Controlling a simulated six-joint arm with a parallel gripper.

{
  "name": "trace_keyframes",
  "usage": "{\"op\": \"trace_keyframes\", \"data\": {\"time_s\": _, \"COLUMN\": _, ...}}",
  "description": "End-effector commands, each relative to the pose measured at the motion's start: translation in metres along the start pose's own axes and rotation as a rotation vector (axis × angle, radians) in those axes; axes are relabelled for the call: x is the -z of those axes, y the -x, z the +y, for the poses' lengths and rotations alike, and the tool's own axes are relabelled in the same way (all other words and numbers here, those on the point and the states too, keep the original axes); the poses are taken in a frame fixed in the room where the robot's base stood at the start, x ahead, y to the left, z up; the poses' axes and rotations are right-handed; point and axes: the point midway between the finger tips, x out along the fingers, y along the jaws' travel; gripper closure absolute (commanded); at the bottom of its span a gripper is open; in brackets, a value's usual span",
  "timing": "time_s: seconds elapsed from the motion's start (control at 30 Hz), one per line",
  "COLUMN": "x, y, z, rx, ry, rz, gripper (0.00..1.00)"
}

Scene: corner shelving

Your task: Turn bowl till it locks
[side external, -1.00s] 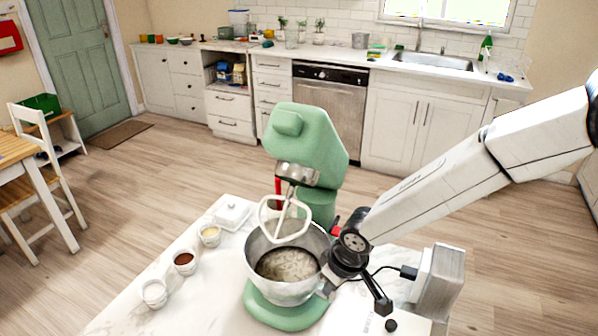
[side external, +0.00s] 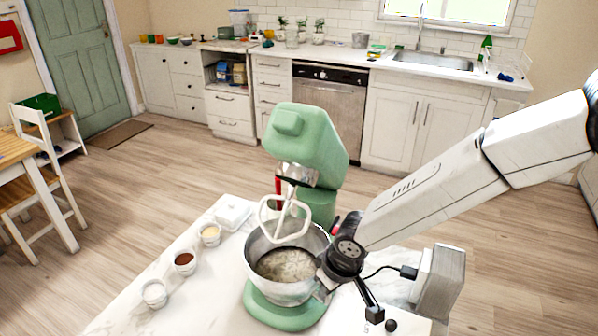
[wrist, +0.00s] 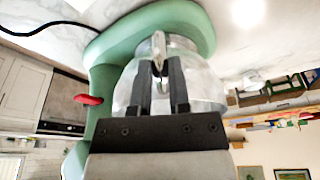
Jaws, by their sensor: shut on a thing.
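The metal bowl (side external: 270,292) sits upright on the green base (side external: 282,314) of the stand mixer (side external: 303,140). It holds a pale, lumpy mixture. The mixer head is tilted up, with a white flat beater (side external: 285,222) hanging over the bowl. My gripper (side external: 326,286) is at the right side of the bowl, mostly hidden behind my wrist. In the wrist view my gripper (wrist: 162,82) is shut on the bowl's handle (wrist: 158,48), with a finger on each side. The bowl (wrist: 200,75) also shows there behind the fingers. Whether the bowl is seated in the base is hidden.
Three small cups (side external: 184,263) and a white butter dish (side external: 233,215) stand on the marble counter (side external: 205,302) left of the mixer. A red lever (wrist: 88,99) sticks out from the mixer. A dark cable (side external: 381,270) runs near my wrist at right.

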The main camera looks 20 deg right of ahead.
Motion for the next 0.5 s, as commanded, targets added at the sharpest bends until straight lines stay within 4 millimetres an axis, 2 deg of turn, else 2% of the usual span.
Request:
{"op": "trace_keyframes", "data": {"time_s": 0.03, "x": 0.0006, "y": -0.0005, "z": -0.0014, "rx": 0.002, "ry": 0.002, "rz": 0.003, "gripper": 0.75}}
{"op": "trace_keyframes", "data": {"time_s": 0.13, "x": 0.0004, "y": -0.0005, "z": -0.0011, "rx": 0.002, "ry": 0.002, "rz": 0.002, "gripper": 0.43}}
{"op": "trace_keyframes", "data": {"time_s": 0.17, "x": 0.0004, "y": -0.0004, "z": -0.001, "rx": 0.002, "ry": 0.002, "rz": 0.002, "gripper": 0.37}}
{"op": "trace_keyframes", "data": {"time_s": 0.5, "x": -0.0009, "y": -0.0002, "z": 0.0002, "rx": 0.0, "ry": 0.001, "rz": -0.003, "gripper": 0.37}}
